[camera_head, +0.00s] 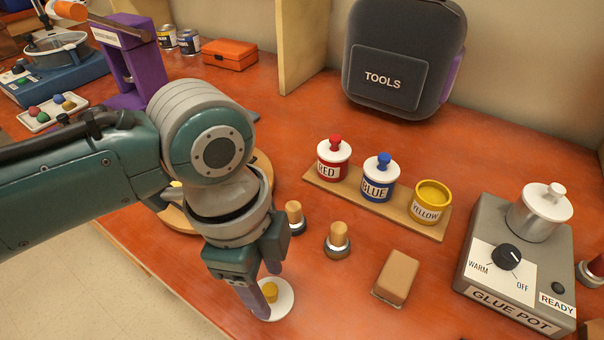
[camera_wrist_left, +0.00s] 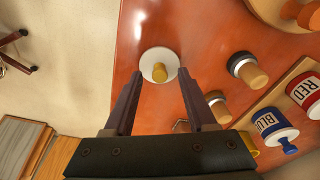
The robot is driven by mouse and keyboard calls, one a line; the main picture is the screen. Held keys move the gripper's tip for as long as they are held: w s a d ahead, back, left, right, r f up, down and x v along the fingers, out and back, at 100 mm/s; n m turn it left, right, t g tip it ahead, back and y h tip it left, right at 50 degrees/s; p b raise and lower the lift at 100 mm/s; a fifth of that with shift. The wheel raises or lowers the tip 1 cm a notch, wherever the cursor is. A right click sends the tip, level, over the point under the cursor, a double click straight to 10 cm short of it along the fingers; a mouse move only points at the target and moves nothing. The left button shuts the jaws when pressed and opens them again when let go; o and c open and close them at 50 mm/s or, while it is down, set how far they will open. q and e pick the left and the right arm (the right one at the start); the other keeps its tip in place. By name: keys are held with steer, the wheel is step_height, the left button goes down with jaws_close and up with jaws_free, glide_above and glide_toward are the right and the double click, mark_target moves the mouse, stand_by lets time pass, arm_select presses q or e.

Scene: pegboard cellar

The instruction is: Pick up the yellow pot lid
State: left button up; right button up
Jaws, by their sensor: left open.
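The yellow pot lid is a white disc with a yellow knob (camera_head: 270,292), lying on the orange table near its front edge. In the left wrist view the lid (camera_wrist_left: 147,59) lies ahead, with its knob in line with the gap between my fingertips. My left gripper (camera_head: 262,288) is open, pointing down at the lid, and partly hides it. In the left wrist view my gripper (camera_wrist_left: 160,76) holds nothing; I cannot tell its exact height above the lid. The yellow pot (camera_head: 429,203) stands uncovered on the wooden rack. My right gripper is not in view.
The red pot (camera_head: 333,163) and blue pot (camera_head: 376,185) have lids on, on the wooden rack (camera_head: 353,202). Wooden-handled stamps (camera_head: 339,235) and a tan block (camera_head: 397,276) stand right of the lid. The glue pot unit (camera_head: 483,254) is farther right.

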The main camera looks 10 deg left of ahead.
arm_select(q)
steer(key=shift+f, duration=0.65)
jaws_close()
